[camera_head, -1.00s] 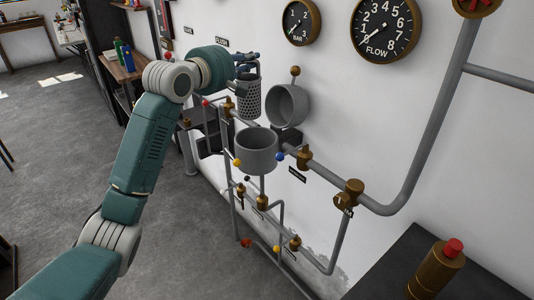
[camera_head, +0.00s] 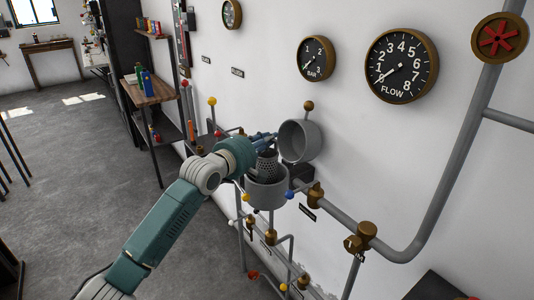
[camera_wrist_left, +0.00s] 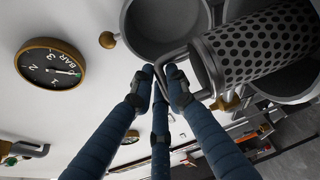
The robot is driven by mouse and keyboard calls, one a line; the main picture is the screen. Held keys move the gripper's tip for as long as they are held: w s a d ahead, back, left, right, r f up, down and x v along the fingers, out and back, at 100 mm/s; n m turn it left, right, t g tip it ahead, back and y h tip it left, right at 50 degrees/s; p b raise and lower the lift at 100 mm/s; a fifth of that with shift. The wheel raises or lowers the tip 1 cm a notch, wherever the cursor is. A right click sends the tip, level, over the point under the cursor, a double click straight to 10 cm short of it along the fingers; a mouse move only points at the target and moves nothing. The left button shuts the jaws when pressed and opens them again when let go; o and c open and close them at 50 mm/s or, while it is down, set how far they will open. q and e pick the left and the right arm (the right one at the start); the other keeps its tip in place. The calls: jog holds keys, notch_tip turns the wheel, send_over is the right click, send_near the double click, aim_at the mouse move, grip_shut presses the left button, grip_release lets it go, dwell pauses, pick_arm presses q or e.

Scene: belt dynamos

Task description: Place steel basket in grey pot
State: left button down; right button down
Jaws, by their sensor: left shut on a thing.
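The steel basket (camera_head: 267,164) is a perforated metal cylinder with a wire handle. In the head view its lower end shows at the mouth of the grey pot (camera_head: 268,194); how deep it sits is unclear. My left gripper (camera_head: 264,143) is shut on the handle, just above the basket. In the left wrist view, the fingers of my left gripper (camera_wrist_left: 162,78) close around the bent handle, and the basket (camera_wrist_left: 262,45) lies across the pot opening (camera_wrist_left: 293,85). The pot's round lid (camera_head: 299,141) stands open behind it. My right gripper is not in view.
Grey pipes (camera_head: 400,250) with brass fittings (camera_head: 360,237) run beside and below the pot. Coloured knobs, including a blue one (camera_head: 289,194), sit close to it. Gauges (camera_head: 402,65) hang on the white wall. A wooden shelf (camera_head: 150,92) stands at the left; the floor (camera_head: 70,150) there is clear.

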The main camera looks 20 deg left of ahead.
aim_at(265, 154)
pick_arm(q)
jog(key=shift+f, duration=2.25)
jog(key=shift+f, duration=0.1)
jog(key=c, duration=1.7)
grip_release()
jog(key=shift+f, duration=0.15)
jog(key=shift+s+a, duration=0.1)
jog(key=shift+s, duration=0.2)
jog(key=v, duration=1.1)
jog(key=shift+s+r+b, duration=0.2)
jog(key=shift+s+b, duration=0.05)
jog(key=shift+b, duration=0.15)
